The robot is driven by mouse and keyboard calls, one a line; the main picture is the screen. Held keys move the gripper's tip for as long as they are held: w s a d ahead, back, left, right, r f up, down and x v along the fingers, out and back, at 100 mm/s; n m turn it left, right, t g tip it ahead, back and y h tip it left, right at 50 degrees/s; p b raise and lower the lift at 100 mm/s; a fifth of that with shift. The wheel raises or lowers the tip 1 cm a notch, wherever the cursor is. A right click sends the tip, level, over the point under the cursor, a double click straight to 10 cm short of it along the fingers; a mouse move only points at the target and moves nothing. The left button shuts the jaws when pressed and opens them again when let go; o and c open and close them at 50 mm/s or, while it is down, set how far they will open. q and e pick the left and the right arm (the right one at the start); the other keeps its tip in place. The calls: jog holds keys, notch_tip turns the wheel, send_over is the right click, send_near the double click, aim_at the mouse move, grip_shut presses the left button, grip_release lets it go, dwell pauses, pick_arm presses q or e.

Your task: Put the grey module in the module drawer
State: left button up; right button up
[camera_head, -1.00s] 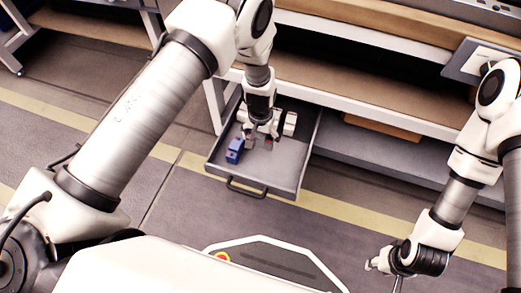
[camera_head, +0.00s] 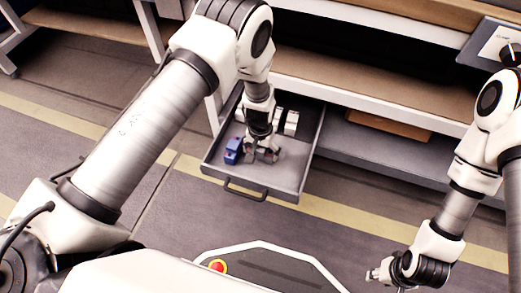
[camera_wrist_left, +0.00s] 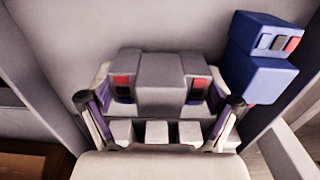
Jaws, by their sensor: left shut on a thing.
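The module drawer (camera_head: 287,178) is pulled open below the bench. My left gripper (camera_head: 262,154) points down inside it. In the left wrist view this gripper (camera_wrist_left: 162,108) is shut on the grey module (camera_wrist_left: 160,72), a blocky grey piece with small red and black patches on both sides. In the head view the module is mostly hidden by the fingers. It is low in the drawer; I cannot tell whether it touches the floor. My right gripper (camera_head: 376,275) hangs over the floor at the lower right, away from the drawer, its jaws too small to judge.
A blue module (camera_head: 233,150) lies in the drawer just left of my left gripper; it also shows in the left wrist view (camera_wrist_left: 262,75). The drawer handle (camera_head: 245,190) faces me. The drawer's right front part is clear. The bench's lower shelf (camera_head: 370,85) overhangs behind.

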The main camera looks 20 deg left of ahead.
pick_arm(q)
jog(key=o, duration=1.3)
jog(key=shift+r, duration=0.1)
notch_tip(320, 180, up, 12)
jog(key=shift+f, duration=0.1)
